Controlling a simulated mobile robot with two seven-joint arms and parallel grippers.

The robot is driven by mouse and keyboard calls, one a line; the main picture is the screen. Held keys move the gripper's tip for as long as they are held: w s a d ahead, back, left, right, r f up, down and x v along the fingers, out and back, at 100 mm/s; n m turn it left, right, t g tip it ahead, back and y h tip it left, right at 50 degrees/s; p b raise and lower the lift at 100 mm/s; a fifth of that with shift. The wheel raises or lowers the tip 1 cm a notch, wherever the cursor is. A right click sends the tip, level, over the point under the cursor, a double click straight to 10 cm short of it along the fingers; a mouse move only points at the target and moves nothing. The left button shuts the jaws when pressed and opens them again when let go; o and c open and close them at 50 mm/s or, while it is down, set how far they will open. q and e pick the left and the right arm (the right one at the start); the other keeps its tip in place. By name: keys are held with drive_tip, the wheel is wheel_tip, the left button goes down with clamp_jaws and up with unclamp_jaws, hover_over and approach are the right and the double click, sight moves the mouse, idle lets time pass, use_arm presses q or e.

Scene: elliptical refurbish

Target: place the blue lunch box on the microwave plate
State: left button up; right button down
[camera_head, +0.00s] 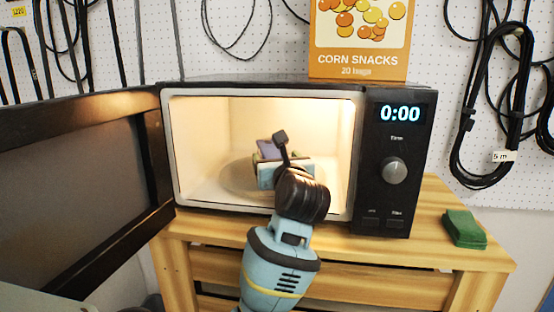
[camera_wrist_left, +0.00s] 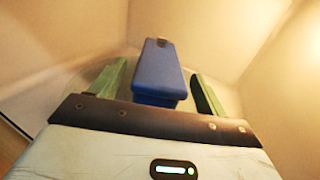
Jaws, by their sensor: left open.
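The blue lunch box (camera_head: 268,149) is inside the open microwave (camera_head: 391,150), largely hidden behind my left gripper in the head view. The round microwave plate (camera_head: 231,181) shows on the cavity floor around the gripper. My left gripper (camera_head: 272,155) reaches in through the front opening. In the left wrist view the lunch box (camera_wrist_left: 160,72) lies between the two green fingers of the left gripper (camera_wrist_left: 160,85). The fingers are open, with a gap on each side of the box. The underside of the box is hidden, so its contact with the plate cannot be seen. My right gripper is not in view.
The microwave door (camera_head: 80,180) stands wide open at the left. A corn snacks box (camera_head: 358,40) stands on top of the microwave. A green folded cloth (camera_head: 464,228) lies on the wooden table (camera_head: 440,245) at the right. Cables hang on the pegboard behind.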

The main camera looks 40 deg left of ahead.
use_arm(q)
drive_tip(key=shift+r, duration=0.15)
drive_tip(key=shift+s+d, duration=0.1)
drive_tip(key=shift+d, duration=0.15)
drive_tip(key=b+v, duration=0.1)
drive_tip(key=v, duration=1)
drive_tip(key=shift+s+d, duration=0.2)
drive_tip(key=shift+d, duration=0.05)
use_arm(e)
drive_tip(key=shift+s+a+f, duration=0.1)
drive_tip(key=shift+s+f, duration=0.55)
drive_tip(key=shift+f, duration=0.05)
use_arm(q)
drive_tip(key=shift+r, duration=0.1)
